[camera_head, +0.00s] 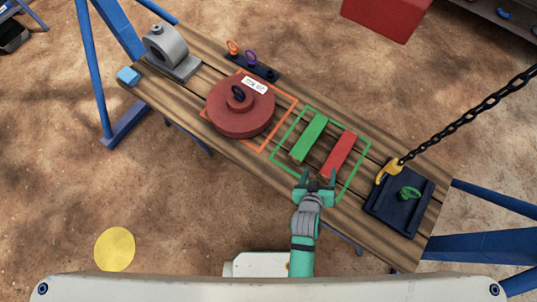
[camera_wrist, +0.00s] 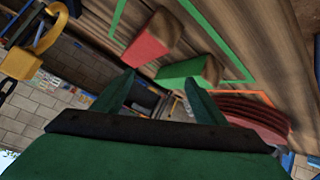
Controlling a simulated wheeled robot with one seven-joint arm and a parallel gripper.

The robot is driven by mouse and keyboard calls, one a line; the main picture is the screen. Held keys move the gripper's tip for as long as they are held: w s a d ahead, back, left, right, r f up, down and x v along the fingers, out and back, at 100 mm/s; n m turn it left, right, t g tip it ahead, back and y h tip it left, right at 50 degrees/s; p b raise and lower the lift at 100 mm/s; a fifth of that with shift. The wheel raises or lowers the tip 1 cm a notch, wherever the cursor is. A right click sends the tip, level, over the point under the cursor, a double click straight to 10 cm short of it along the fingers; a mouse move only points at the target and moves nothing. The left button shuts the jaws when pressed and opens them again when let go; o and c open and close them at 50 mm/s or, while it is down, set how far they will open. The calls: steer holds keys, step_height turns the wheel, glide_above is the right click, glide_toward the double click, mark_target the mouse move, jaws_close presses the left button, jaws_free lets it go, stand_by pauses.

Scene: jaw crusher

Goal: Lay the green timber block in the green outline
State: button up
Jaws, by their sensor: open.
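The green timber block (camera_head: 309,137) lies on the plank bench, inside the left part of the green outline (camera_head: 289,127). Beside it on the right, a red block (camera_head: 339,154) lies inside the same outline, with a gap between them. My gripper (camera_head: 318,178) is open and empty near the outline's front side, apart from both blocks. In the wrist view the green block (camera_wrist: 188,73) and the red block (camera_wrist: 152,43) show beyond the open fingers (camera_wrist: 158,82), with part of the outline (camera_wrist: 208,48) behind them.
A round red weight (camera_head: 240,108) sits in an orange outline (camera_head: 287,110) left of the green one.

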steer(key=s+a+r+t+y, duration=0.4)
steer(key=s+a+r+t, duration=0.1)
steer(key=s+a+r, duration=1.1)
step_height(320, 180, up, 2)
steer(key=shift+s+a+r, duration=0.15)
steer(key=shift+s+a, duration=0.25)
steer(key=shift+a, duration=0.65)
